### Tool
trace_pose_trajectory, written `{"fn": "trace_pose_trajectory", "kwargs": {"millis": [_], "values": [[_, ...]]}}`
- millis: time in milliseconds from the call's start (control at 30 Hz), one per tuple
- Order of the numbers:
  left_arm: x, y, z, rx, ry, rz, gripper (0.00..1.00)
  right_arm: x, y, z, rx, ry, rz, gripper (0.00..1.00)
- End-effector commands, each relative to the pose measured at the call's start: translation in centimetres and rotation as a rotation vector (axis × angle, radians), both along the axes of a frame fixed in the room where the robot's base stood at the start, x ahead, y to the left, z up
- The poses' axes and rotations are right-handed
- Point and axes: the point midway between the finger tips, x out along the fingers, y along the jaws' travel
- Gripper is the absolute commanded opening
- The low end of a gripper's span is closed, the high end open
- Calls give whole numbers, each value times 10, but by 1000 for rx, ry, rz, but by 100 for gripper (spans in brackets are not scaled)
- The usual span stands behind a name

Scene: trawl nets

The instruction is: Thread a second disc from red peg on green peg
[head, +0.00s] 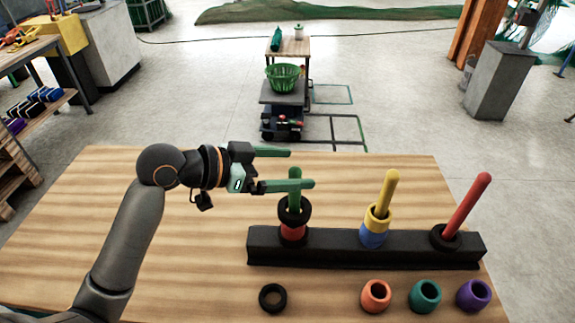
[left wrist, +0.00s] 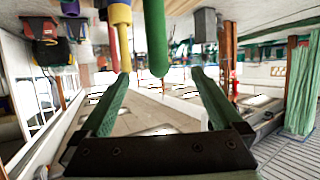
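The green peg (head: 294,174) stands at the left of a black base (head: 335,247). A black disc (head: 294,215) sits around it, above a red disc (head: 293,233). The red peg (head: 468,205) leans at the right end, with one black disc (head: 446,238) around its foot. My left gripper (head: 302,168) is open and empty, level with the top of the green peg. One finger crosses in front of that peg. In the left wrist view the green peg (left wrist: 155,40) hangs down between the open fingers (left wrist: 160,78). My right gripper is not in view.
The yellow peg (head: 388,190) stands between them, with yellow (head: 377,221) and blue (head: 373,238) discs. A black ring (head: 272,297) and orange (head: 376,296), teal (head: 425,296) and purple (head: 474,295) discs lie at the front of the wooden table (head: 60,240). The table's left side is clear.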

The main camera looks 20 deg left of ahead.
Motion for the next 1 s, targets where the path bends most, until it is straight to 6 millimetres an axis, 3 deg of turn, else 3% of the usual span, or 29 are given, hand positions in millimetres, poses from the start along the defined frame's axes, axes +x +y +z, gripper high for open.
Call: {"fn": "trace_pose_trajectory", "kwargs": {"millis": [333, 700, 1000], "values": [[-8, 9, 4, 3, -1, 1, 100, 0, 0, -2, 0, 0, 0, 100], [-56, 57, 30, 4, 1, 2, 100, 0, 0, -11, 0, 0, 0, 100], [-78, 78, 45, 0, 0, 0, 100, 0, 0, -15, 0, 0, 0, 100]]}}
